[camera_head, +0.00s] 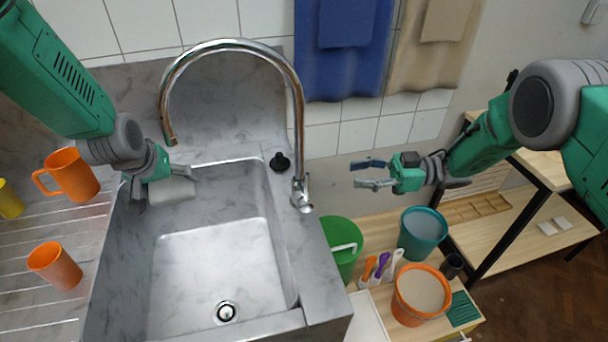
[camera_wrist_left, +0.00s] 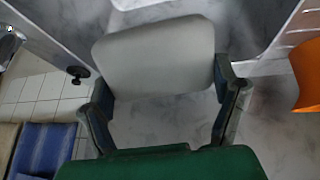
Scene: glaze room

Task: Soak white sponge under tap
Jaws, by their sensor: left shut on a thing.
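The white sponge (camera_head: 172,190) is a pale rounded block held over the back left of the grey marbled sink (camera_head: 262,215). My left gripper (camera_head: 160,188) is shut on it; in the left wrist view the sponge (camera_wrist_left: 155,55) sits between both fingers of the gripper (camera_wrist_left: 165,105). The tall chrome tap (camera_head: 298,130) arches over the sink, and its spout tip is a little above and close to the sponge in the head view. No water stream shows. The tap lever is at the right rim. My right gripper (camera_head: 372,174) is open and empty, right of the sink.
Orange mugs (camera_head: 72,176) and (camera_head: 55,265) stand on the left draining board with a yellow cup (camera_head: 9,200). A black stopper (camera_head: 279,162) sits on the rim. Green (camera_head: 342,245), teal (camera_head: 423,232) and orange (camera_head: 420,294) buckets stand right. Blue and beige towels hang behind.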

